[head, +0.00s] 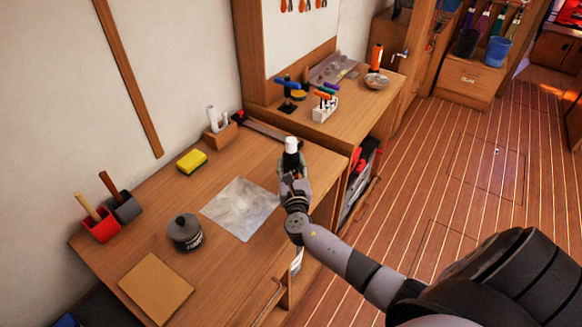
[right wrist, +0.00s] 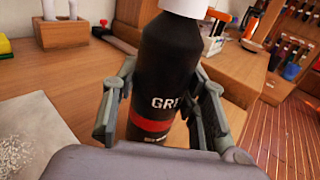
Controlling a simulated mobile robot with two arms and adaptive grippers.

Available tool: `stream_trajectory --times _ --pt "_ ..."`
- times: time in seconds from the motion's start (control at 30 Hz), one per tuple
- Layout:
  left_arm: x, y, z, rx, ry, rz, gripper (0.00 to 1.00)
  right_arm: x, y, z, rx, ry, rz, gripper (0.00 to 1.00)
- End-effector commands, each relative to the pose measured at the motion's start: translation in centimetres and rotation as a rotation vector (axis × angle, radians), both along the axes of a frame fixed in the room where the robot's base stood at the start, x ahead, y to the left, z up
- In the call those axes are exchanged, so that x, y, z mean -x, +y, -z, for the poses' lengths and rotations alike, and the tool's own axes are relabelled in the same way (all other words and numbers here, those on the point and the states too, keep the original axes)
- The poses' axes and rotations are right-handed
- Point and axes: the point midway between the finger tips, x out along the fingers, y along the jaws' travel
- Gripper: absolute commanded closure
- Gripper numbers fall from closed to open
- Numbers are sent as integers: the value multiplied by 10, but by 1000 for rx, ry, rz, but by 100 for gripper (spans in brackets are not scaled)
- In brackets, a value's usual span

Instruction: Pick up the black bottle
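The black bottle (head: 291,160) has a white cap and stands upright near the right edge of the wooden bench. In the right wrist view the bottle (right wrist: 165,75) fills the middle, with a red band and part of a white label showing. My right gripper (head: 292,183) is at the bottle. In the wrist view its two fingers lie on either side of the bottle and appear to press on it. The bottle's base is hidden, so I cannot tell whether it touches the bench. My left gripper is not in view.
On the bench (head: 240,270) are a dark grey canister (head: 186,232), a metallic sheet (head: 240,208), a tan square (head: 156,288), a yellow sponge (head: 192,161) and red and grey holders (head: 101,226). A holder with white tubes (head: 219,126) stands behind. Open floor lies right.

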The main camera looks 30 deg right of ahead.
Motion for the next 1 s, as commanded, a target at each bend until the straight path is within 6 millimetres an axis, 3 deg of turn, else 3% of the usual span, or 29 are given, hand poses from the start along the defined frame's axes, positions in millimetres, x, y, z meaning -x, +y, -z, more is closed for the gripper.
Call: stream_trajectory --times 0.5,0.83,1.0 --pt "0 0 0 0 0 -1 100 0 0 0 0 0 0 97" --pt "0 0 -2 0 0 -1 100 0 0 -6 -1 -3 0 97" --pt "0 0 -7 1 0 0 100 0 0 -25 -2 -5 0 97"
